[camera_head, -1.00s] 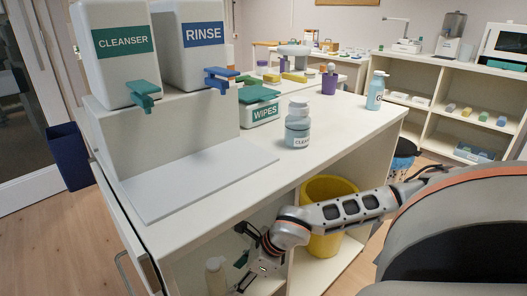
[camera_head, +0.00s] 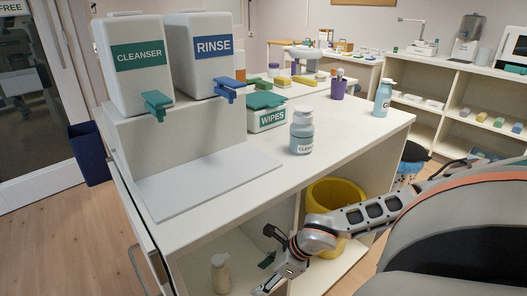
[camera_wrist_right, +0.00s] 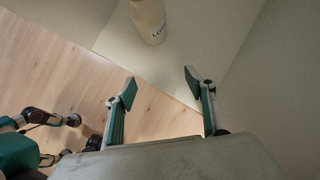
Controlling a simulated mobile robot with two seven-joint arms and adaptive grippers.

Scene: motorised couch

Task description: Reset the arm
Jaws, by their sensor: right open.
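My right arm reaches in from the right of the head view, in front of the open counter. Its gripper (camera_head: 266,274) is low by the open shelf there. In the right wrist view the right gripper (camera_wrist_right: 161,85) is open, its two teal-padded fingers apart with nothing between them. A pale lotion bottle (camera_wrist_right: 149,20) stands beyond the fingertips on the shelf, apart from them; it also shows in the head view (camera_head: 220,274). Jointed teal and grey parts at the lower left of the wrist view look like my left gripper (camera_wrist_right: 70,138); its opening is unclear.
The counter (camera_head: 345,125) carries cleanser (camera_head: 133,80) and rinse (camera_head: 202,70) dispensers, a wipes box (camera_head: 267,118) and a clear-blue bottle (camera_head: 302,132). A yellow bin (camera_head: 335,195) stands under it, behind my right forearm. Wooden floor is free at left.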

